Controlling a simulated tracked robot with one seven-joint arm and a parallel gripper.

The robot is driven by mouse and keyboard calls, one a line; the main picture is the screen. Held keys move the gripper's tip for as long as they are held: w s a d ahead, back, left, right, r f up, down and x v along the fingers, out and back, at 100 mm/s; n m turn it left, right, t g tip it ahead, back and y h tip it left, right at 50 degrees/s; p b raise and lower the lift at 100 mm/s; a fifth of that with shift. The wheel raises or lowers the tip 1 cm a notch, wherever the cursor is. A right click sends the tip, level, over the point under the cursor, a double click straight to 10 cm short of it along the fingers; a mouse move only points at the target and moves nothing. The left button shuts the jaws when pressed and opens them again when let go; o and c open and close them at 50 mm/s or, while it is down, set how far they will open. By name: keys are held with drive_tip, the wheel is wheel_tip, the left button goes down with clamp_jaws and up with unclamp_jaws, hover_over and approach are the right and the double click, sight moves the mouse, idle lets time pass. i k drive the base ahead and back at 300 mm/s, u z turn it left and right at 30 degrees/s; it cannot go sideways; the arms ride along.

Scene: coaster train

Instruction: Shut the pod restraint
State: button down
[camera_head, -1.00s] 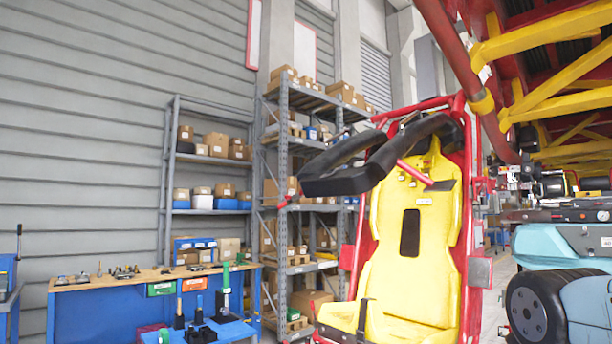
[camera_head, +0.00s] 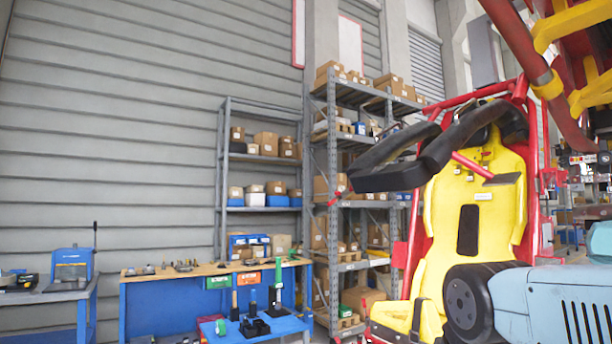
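The pod is a yellow seat (camera_head: 440,262) in a red tubular frame (camera_head: 533,150), right of centre. Its restraint (camera_head: 388,180) is a black padded U-shaped bar. It is raised: it sticks out forward and left from the top of the seat, well clear of the seat base. A red bar joins it near the headrest. My blue-grey arm, with a round black joint, crosses the lower right and hides part of the seat's right side. My gripper is not in view, so its state does not show.
A workbench (camera_head: 180,270) with tools and a low blue table (camera_head: 262,331) stand left of the pod. Tall shelving (camera_head: 333,170) with boxes is behind. A red and yellow steel structure (camera_head: 560,85) hangs at the upper right.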

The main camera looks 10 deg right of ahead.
sight(373, 171)
drive_tip(key=u, duration=0.35)
drive_tip(key=i, duration=1.6)
drive_tip(key=z, duration=0.65)
drive_tip(key=k, duration=0.9)
drive_tip(key=z, duration=0.15)
drive_tip(key=i, duration=0.9)
drive_tip(key=u, duration=0.15)
